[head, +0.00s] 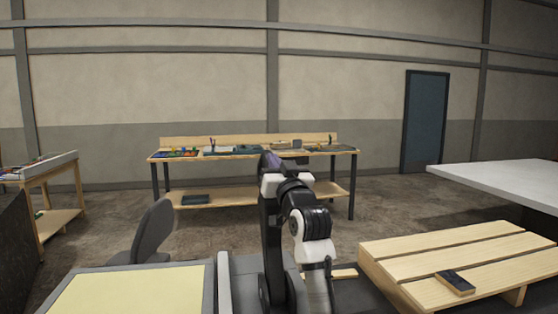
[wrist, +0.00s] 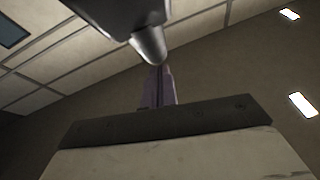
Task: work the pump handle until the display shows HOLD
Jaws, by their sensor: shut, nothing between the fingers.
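My gripper (head: 269,158) points up and away at the middle of the head view, in front of the far workbench in the picture. Its purple fingers also show in the wrist view (wrist: 158,88), closed together with nothing between them. The wrist view shows mostly wall and ceiling behind them. I cannot make out a pump handle or a display in either view.
A pale slatted wooden table (head: 440,255) holds a small dark object (head: 455,283) at the right. A white tabletop (head: 505,179) is behind it. A dark chair (head: 153,232) and a yellow-topped surface (head: 135,290) are at the left. Open floor lies before the workbench.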

